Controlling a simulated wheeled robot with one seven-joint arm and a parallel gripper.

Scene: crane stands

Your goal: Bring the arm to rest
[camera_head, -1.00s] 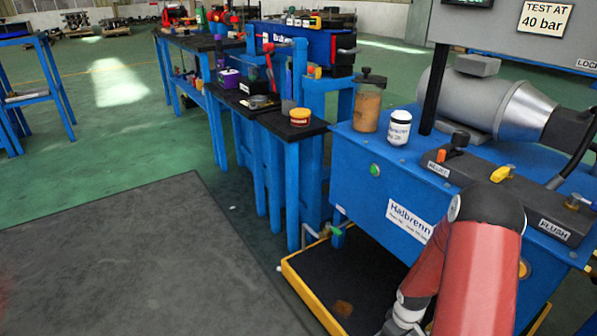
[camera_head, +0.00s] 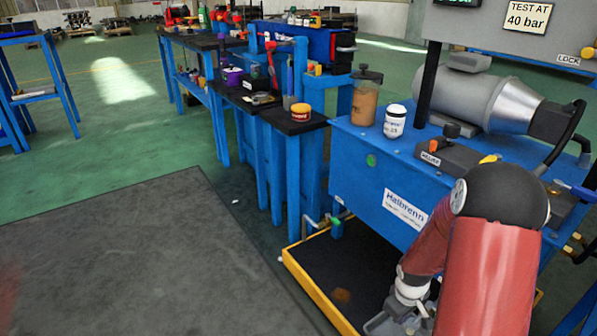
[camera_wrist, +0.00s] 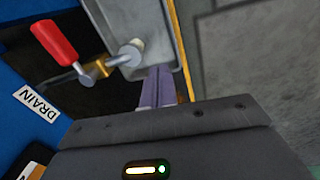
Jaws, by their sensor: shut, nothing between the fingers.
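My red and black arm (camera_head: 490,260) is bent, with its dark elbow raised in front of the blue test bench (camera_head: 350,165). My gripper (camera_wrist: 157,88) is shut and empty, its two grey fingers together in the wrist view. In the head view only part of the wrist shows at the bottom edge. Beyond the fingertips is a grey metal tray or channel (camera_wrist: 168,25). To the left of the fingers are a drain valve with a red lever (camera_wrist: 54,42) and a pipe end (camera_wrist: 132,52). I cannot tell whether the fingers touch anything.
A yellow-edged black drip tray (camera_head: 322,268) lies on the floor below the bench. A jar (camera_head: 364,102) and a white bottle (camera_head: 395,122) stand on the bench. A dark mat (camera_head: 130,260) lies clear at left. Blue work tables (camera_head: 285,130) stand behind.

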